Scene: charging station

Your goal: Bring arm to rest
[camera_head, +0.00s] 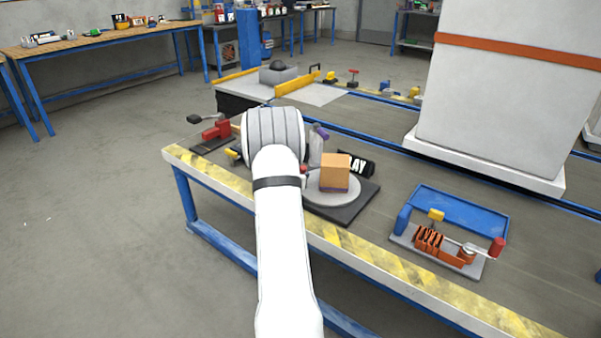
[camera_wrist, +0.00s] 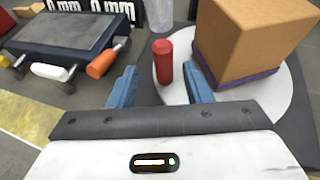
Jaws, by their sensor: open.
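My arm (camera_head: 282,240) reaches out over the table's near edge, and its rounded joint hides my gripper in the head view. In the wrist view my gripper (camera_wrist: 163,88) is open, its two blue fingers apart and holding nothing. A red cylinder (camera_wrist: 163,62) stands just beyond the gap between the fingers. To its right an orange-brown box (camera_wrist: 262,38) with a purple base sits on a pale round plate (camera_wrist: 278,98). The box (camera_head: 335,170) also shows in the head view, just right of my arm. Whether the fingers touch the plate I cannot tell.
A dark device (camera_wrist: 72,42) with white and orange handles lies left of my fingers. A blue-framed fixture (camera_head: 455,215) with orange parts stands to the right on the table. A large white column (camera_head: 515,110) rises behind. The floor at left (camera_head: 90,220) is clear.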

